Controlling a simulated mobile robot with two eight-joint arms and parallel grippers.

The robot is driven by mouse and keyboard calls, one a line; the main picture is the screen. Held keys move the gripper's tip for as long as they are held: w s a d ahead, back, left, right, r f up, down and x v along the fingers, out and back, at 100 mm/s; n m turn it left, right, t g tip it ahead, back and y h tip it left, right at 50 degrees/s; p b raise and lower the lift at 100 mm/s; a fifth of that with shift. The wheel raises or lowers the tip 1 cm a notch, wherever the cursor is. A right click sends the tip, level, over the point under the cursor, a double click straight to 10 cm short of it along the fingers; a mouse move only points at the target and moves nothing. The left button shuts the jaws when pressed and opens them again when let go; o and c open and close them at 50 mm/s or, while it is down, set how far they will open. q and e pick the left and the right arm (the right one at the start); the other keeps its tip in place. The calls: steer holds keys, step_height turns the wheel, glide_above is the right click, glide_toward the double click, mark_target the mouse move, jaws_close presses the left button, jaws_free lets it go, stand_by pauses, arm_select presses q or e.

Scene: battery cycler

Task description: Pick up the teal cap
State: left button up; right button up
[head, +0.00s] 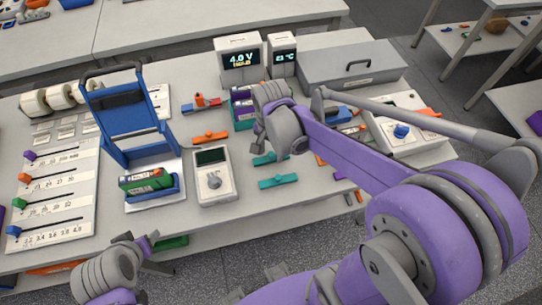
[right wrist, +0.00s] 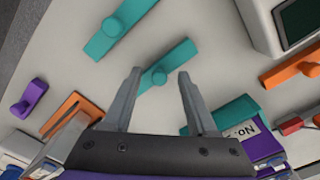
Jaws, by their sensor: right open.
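Two flat teal bars with round knobs lie on the bench; I cannot tell which one is the teal cap. The farther teal bar (head: 265,158) lies beneath my right gripper (head: 258,138). In the right wrist view this teal bar (right wrist: 156,77) shows between the two spread fingertips of the right gripper (right wrist: 160,74), which is open and empty. The nearer teal bar (head: 278,181) lies close to the bench's front and also shows in the right wrist view (right wrist: 115,28). My left gripper (head: 138,240) is low at the front left, its jaws unclear.
A white meter (head: 213,178) stands left of the teal bars. A grey lidded box (head: 350,65) is at the back.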

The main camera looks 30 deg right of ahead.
arm_select(q)
steer(key=shift+s, duration=0.1)
arm_select(e)
steer(key=shift+f, duration=0.15)
jaws_close()
stand_by(0.3)
